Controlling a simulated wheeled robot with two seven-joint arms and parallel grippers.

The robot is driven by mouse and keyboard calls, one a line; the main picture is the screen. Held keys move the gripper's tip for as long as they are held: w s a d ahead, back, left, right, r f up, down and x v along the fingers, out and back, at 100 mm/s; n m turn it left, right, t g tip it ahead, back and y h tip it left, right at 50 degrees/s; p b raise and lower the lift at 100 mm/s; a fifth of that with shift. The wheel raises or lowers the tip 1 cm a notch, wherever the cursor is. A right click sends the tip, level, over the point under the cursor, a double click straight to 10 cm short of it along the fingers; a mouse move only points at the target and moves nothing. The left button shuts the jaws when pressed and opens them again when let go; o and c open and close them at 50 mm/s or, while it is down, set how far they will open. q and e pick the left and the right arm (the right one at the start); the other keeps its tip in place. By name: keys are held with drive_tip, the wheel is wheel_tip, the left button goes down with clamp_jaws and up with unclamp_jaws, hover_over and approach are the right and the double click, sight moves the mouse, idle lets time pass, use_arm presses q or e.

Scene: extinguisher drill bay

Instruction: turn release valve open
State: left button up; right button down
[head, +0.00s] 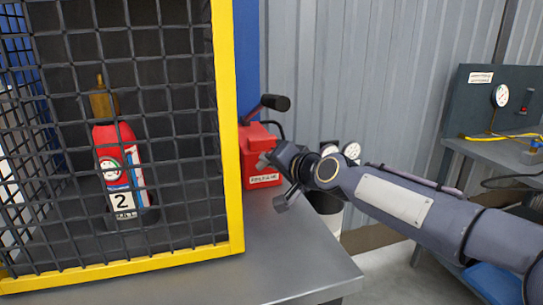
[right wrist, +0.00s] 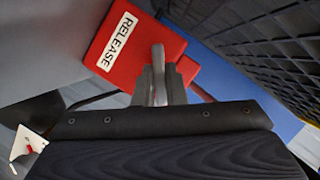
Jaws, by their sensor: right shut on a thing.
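The red release unit (head: 257,152) stands on the grey bench just right of the yellow-framed cage. A white label, readable as RELEASE in the right wrist view, is on the red body (right wrist: 145,45). My right gripper (head: 267,160) is at the unit's right side. In the right wrist view my right gripper (right wrist: 160,85) is shut on a light grey upright piece, the release valve's handle (right wrist: 158,60), beside the red body. Its lower part is hidden between the fingers. How far the valve is turned cannot be told. My left gripper is in neither view.
The cage (head: 229,130) holds a red extinguisher (head: 120,165) marked 2. A red lever with a black grip (head: 275,102) rises above the unit. Gauges (head: 351,151) stand behind my right wrist. A side bench (head: 480,150) with a gauge panel is at right.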

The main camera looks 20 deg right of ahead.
drive_tip(key=c, duration=1.5)
unclamp_jaws()
drive_tip(key=shift+s, duration=0.1)
drive_tip(key=b+v, duration=0.1)
drive_tip(key=v, duration=0.6)
drive_tip(key=shift+s+d, duration=0.15)
drive_tip(key=shift+s, duration=0.15)
